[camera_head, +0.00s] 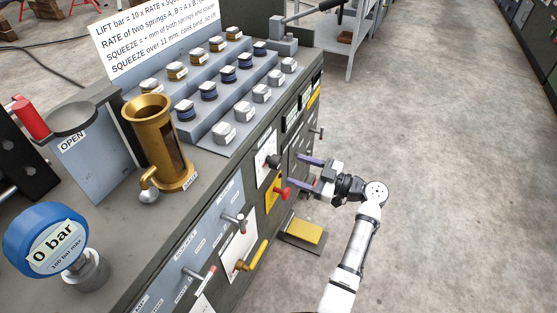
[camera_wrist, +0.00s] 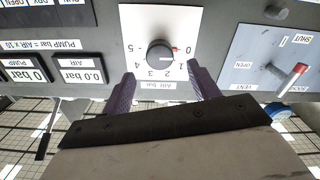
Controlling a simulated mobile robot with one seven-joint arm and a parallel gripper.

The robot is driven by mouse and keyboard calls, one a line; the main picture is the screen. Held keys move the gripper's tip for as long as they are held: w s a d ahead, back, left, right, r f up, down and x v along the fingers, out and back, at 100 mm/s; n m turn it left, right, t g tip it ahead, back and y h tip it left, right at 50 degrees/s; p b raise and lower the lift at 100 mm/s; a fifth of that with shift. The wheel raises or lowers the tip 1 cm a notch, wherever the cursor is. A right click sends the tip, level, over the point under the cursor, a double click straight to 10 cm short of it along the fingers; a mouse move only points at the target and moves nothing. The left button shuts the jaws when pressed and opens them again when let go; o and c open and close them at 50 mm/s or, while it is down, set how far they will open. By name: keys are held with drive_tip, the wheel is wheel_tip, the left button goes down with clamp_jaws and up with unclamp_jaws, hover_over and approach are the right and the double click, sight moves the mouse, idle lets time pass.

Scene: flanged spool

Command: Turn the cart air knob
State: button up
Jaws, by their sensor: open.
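The air knob (camera_wrist: 158,54) is a dark round knob on a white plate (camera_wrist: 133,18) marked 0 to 5 and "AIR bar", seen upside down in the wrist view. Its red mark points at 0. In the head view the plate (camera_head: 265,156) is on the cart's front face, with the knob small and partly hard to make out. My gripper (camera_wrist: 162,73) is open, its two purple fingers apart with the knob between and just beyond their tips in the wrist view. I see no contact with the knob. In the head view my gripper (camera_head: 297,169) is level with the plate, out from the face.
A "0.0 bar" display (camera_wrist: 81,72) and a red-tipped vent lever (camera_wrist: 291,79) flank the plate. Handles and a yellow pedal (camera_head: 305,232) are lower. The floor at right is clear.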

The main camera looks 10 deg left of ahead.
sight(280, 164)
drive_tip(key=a, duration=0.3)
drive_tip(key=w+a+p, duration=0.1)
drive_tip(key=a, duration=0.3)
drive_tip(key=shift+w+p, duration=0.2)
drive_tip(key=shift+p, duration=0.1)
drive_tip(key=c, duration=1)
drive_tip(key=shift+o, duration=0.2)
